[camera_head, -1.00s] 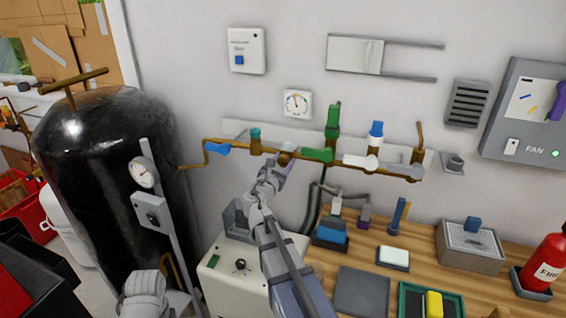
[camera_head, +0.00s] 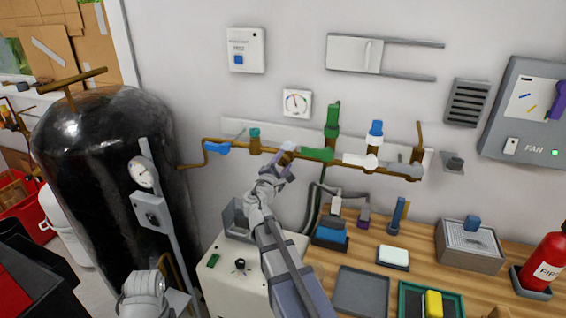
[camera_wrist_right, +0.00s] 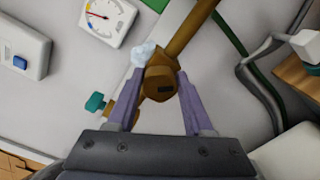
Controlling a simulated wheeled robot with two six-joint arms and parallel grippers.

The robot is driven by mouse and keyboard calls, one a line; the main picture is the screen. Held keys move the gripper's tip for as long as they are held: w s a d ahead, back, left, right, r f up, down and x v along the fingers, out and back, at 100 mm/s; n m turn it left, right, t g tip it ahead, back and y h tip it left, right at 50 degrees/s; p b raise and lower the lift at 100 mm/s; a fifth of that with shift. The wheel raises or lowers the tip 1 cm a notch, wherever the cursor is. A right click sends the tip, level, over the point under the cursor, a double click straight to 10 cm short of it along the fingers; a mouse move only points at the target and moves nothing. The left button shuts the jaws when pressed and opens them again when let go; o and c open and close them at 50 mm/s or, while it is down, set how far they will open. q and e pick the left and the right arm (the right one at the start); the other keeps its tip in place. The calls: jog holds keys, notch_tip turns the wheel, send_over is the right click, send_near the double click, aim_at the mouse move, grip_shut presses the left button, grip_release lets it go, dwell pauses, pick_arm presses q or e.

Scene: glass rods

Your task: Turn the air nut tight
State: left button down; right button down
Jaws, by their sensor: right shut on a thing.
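A brass pipe (camera_head: 235,146) with coloured valves runs along the wall. In the right wrist view a brass hex nut (camera_wrist_right: 158,84), which looks like the air nut, sits at the pipe. My right gripper (camera_head: 282,156) is at the pipe between the teal valve and the green lever. In the right wrist view its purple fingers (camera_wrist_right: 161,84) stand on either side of the nut, shut on it. A pale blue-white piece (camera_wrist_right: 144,53) shows by the left fingertip. A grey part of my left arm is at the lower left; its gripper fingers do not show.
A pressure gauge (camera_head: 297,103) hangs above the pipe. A black tank (camera_head: 95,165) stands at the left. A cream box (camera_head: 235,280) is below my right arm. The wooden bench (camera_head: 412,283) at the right holds trays, tools and a fire extinguisher (camera_head: 546,262).

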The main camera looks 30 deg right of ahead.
jog(key=shift+m, duration=0.6)
jog(key=shift+c, duration=1.5)
grip_release()
jog(key=v, duration=0.7)
jog(key=shift+s+a, duration=0.25)
jog(key=shift+a, duration=0.05)
